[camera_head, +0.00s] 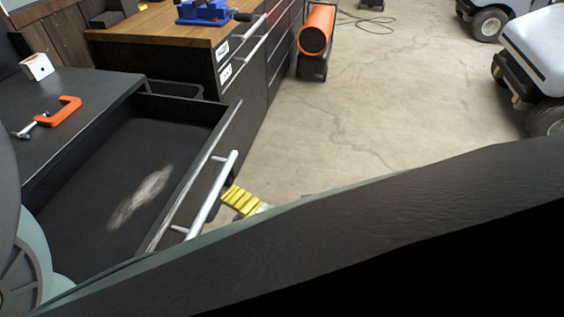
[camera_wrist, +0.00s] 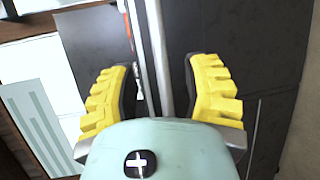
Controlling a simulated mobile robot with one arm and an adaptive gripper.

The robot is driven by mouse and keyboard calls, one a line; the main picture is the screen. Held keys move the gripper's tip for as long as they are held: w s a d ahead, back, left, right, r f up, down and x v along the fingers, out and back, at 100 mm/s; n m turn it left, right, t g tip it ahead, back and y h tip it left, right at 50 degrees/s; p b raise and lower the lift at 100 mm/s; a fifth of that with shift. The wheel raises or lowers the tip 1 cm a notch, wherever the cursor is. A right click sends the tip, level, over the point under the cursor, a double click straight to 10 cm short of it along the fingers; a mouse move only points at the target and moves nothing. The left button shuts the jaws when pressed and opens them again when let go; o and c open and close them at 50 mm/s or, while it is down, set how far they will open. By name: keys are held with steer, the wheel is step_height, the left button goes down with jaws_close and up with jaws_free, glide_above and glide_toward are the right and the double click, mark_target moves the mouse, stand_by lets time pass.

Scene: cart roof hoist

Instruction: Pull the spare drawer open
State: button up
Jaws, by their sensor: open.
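A black drawer (camera_head: 105,200) stands pulled open at the left in the head view, empty apart from a pale worn patch on its floor. I cannot read a label naming it as the spare drawer. Its silver bar handle (camera_head: 212,195) runs along the front. My gripper (camera_head: 240,200) shows as a yellow ribbed finger beside the handle; my arm hides the rest. In the wrist view my gripper (camera_wrist: 160,85) is open, with the handle bar (camera_wrist: 158,55) between its two yellow fingers. The bar has clear space toward the right finger.
An orange clamp (camera_head: 58,112) and a small white box (camera_head: 37,67) lie on the dark worktop. A blue vise (camera_head: 205,11) stands on the wooden bench top. An orange cylinder (camera_head: 317,30) stands beyond the cabinets. Carts (camera_head: 540,60) are at the far right; the floor between is clear.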

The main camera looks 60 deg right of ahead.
steer(key=shift+s+a+r, duration=0.1)
steer(key=shift+s+r, duration=0.05)
steer(key=shift+s, duration=0.7)
steer(key=shift+s+d+r, duration=0.1)
steer(key=shift+s+r, duration=0.1)
steer(key=shift+s, duration=0.7)
steer(key=shift+s+a+r, duration=0.1)
steer(key=shift+s+r, duration=0.05)
steer(key=shift+s, duration=0.7)
